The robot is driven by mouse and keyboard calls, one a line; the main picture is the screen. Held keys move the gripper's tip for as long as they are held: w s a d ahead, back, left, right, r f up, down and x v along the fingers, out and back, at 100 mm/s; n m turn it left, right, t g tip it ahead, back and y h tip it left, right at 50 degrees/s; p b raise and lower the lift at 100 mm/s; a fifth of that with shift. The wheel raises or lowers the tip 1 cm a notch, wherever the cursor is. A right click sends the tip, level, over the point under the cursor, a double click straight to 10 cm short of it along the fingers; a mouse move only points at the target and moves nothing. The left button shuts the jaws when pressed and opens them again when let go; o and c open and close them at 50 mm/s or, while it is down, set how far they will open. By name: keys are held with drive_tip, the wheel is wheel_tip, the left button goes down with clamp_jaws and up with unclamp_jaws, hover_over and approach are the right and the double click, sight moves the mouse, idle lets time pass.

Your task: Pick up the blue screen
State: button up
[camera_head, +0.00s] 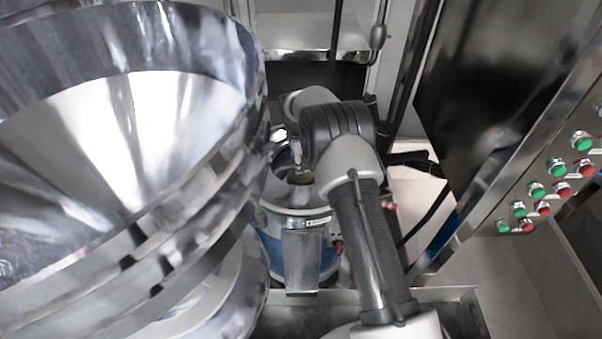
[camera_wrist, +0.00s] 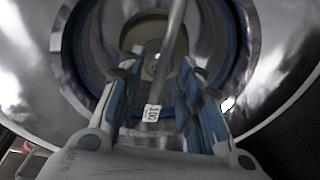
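The blue screen shows in the wrist view as a blue ring (camera_wrist: 241,42) inside a round metal housing. A white tag reading "100" (camera_wrist: 152,113) shows between the fingers, seemingly on the screen's near inner wall. My gripper (camera_wrist: 157,75) has its two fingers spread apart over the ring's opening. I cannot tell whether they touch the screen. A grey metal rod (camera_wrist: 172,45) runs through the middle, between the fingers. In the head view my arm reaches over the open grinder (camera_head: 295,222), and my fingers are mostly hidden there.
A large shiny metal funnel (camera_head: 100,130) fills the left of the head view, close to the grinder. A metal chute (camera_head: 301,262) hangs on the grinder's front. A panel with green and red buttons (camera_head: 545,190) stands at the right. A metal shelf (camera_head: 300,35) is behind.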

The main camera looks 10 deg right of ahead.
clamp_jaws()
idle(0.8)
